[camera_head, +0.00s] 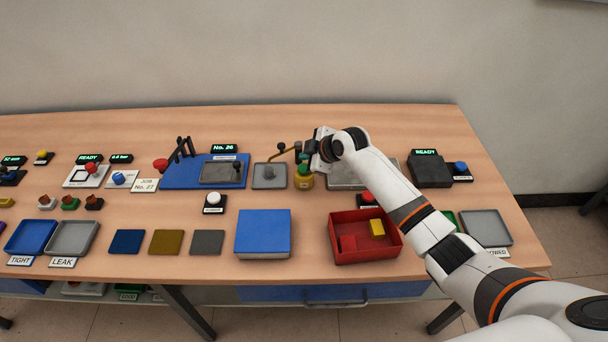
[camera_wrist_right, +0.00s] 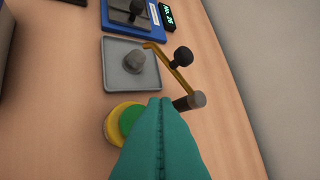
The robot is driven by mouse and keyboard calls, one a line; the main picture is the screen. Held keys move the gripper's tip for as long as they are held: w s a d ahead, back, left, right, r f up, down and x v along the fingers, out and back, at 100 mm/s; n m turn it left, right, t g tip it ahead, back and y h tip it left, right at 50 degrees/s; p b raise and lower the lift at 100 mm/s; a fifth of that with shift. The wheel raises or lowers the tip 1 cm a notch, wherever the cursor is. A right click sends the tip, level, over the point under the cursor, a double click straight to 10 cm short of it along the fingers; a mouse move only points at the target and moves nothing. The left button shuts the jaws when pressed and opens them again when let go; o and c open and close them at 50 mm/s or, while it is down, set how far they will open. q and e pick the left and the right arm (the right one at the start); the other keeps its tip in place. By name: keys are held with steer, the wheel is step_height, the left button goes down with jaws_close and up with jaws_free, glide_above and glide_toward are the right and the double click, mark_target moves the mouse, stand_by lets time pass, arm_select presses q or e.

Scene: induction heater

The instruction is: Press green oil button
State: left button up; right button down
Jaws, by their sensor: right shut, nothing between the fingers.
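The green oil button (camera_wrist_right: 129,118) is a round green cap on a yellow base (camera_wrist_right: 109,130), left of my fingertips in the right wrist view. In the head view its yellow base (camera_head: 304,183) stands on the table next to a grey square plate. My right gripper (camera_wrist_right: 160,100) is shut and empty, its teal fingers pressed together. The fingers overlap the button's edge in the wrist view; I cannot tell whether they touch it. In the head view the right gripper (camera_head: 303,158) is just above and behind the base. My left gripper is not in view.
A grey square plate (camera_wrist_right: 115,80) with a knob and a brass lever (camera_wrist_right: 170,66) with a dark ball lie close by. A dark-capped post (camera_wrist_right: 189,102) stands beside the fingers. A red tray (camera_head: 342,256) and a blue block (camera_head: 262,232) are nearer the front.

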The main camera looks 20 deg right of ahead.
mark_target(301, 166)
steer(key=shift+f+b, duration=0.3)
steer(key=shift+f, duration=0.5)
steer(key=shift+f, duration=0.15)
stand_by(1.3)
steer(key=shift+f, duration=0.25)
steer(key=shift+f+b, duration=0.55)
stand_by(0.9)
steer(key=shift+r, duration=0.1)
steer(key=shift+r+p, duration=0.85)
step_height(301, 166, up, 5)
steer(key=p, duration=0.4)
steer(key=shift+r, duration=0.1)
